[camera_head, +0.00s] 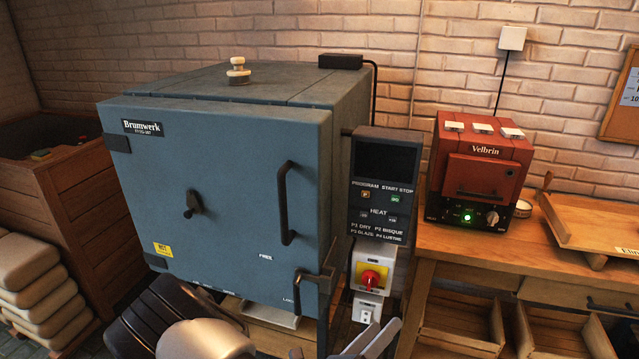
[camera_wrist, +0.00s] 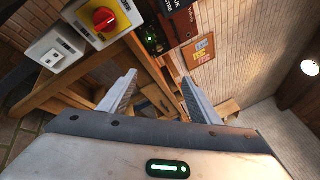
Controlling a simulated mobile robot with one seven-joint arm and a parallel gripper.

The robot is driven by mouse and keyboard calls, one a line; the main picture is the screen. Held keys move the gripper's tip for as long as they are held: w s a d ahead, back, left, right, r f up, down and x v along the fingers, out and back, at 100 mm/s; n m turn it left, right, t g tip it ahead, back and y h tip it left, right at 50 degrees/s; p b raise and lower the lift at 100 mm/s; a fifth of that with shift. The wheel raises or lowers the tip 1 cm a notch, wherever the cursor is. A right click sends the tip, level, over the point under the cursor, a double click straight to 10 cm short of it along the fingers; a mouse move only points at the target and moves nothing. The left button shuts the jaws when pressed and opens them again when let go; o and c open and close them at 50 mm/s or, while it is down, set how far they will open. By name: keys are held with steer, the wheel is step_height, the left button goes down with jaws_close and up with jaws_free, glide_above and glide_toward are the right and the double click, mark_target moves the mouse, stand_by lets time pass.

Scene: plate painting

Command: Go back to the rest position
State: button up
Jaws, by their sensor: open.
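My gripper (camera_head: 372,341) is at the bottom of the head view, in front of the kiln and just below the red and yellow switch (camera_head: 371,279). In the wrist view my gripper (camera_wrist: 158,92) shows two grey fingers spread apart with nothing between them. The blue-grey Brumwerk kiln (camera_head: 230,190) stands at the centre left with its door shut. The kiln's lower latch handle (camera_head: 325,285) is close to my gripper in the head view; I cannot tell whether they touch. The switch also shows in the wrist view (camera_wrist: 104,19).
A small red Velbrin kiln (camera_head: 480,170) with a green light stands on the wooden bench (camera_head: 450,243) at right. A wooden tray (camera_head: 590,225) lies beside it. Open crates (camera_head: 460,320) sit below. Stacked sacks (camera_head: 40,285) and a wooden bin (camera_head: 75,190) are at left.

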steer(key=s+d+r+m+g+y+p, duration=0.25)
steer(key=s+r+m+g, duration=0.45)
steer(key=m, duration=0.5)
steer(key=s+d+r+m+g+y+p, duration=0.15)
steer(key=s+d+r+m+g, duration=0.25)
steer(key=r+m+g, duration=0.45)
steer(key=s+a+r+m+t+y, duration=0.1)
steer(key=a+r+m+t+y, duration=0.1)
steer(key=r+m, duration=0.3)
steer(key=s+a+r+m+t+y+p, duration=0.1)
steer(key=s+r+m+t+y, duration=0.1)
steer(key=r+m, duration=0.4)
steer(key=s+a+r+m+t+y+p, duration=0.1)
steer(key=r+m+t+y, duration=0.3)
steer(key=r, duration=0.4)
steer(key=shift+s+a+m+y, duration=0.2)
steer(key=shift+a+m+y, duration=0.65)
steer(key=shift+m, duration=0.1)
steer(key=shift+r, duration=0.1)
